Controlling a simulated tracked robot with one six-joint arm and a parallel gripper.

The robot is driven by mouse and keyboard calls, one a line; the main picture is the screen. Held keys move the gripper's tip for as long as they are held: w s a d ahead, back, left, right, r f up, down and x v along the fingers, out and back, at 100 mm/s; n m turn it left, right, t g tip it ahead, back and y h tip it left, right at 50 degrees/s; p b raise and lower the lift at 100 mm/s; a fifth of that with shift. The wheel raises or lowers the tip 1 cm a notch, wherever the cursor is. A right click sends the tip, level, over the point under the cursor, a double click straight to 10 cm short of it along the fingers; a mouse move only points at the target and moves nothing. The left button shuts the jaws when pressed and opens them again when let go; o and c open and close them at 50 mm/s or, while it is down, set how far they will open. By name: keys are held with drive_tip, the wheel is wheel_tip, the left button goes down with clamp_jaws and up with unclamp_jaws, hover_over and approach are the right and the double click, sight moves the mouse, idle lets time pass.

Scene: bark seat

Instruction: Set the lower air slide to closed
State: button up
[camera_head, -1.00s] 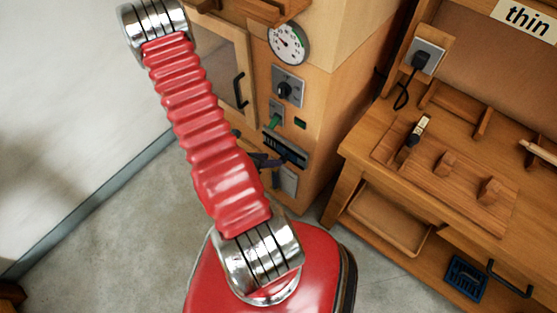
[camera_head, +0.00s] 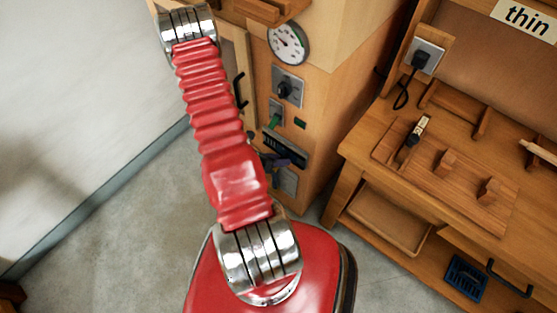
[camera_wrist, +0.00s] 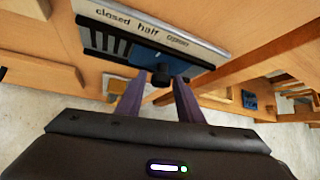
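The lower air slide (camera_wrist: 125,47) is a grey-edged plate on the wooden cabinet, lettered closed, half and open from left to right. Dark vent slots show at its left and a blue sliding plate at its right. A black knob (camera_wrist: 160,75) stands out from the blue plate, below the stretch between half and open. My gripper (camera_wrist: 157,82) is open, its two purple fingers apart with the knob between or just beyond the tips; contact cannot be told. In the head view the slide (camera_head: 284,149) is partly hidden by my gripper (camera_head: 280,162).
Above the slide on the cabinet are a green lever (camera_head: 274,122), a dark rotary knob (camera_head: 285,89) and a round gauge (camera_head: 289,44). A door handle (camera_head: 240,90) is at the left. A wooden workbench (camera_head: 370,150) stands close on the right. Grey floor is clear at left.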

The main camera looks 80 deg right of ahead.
clamp_jaws()
drive_tip(key=shift+w+d, duration=0.1)
idle(0.4)
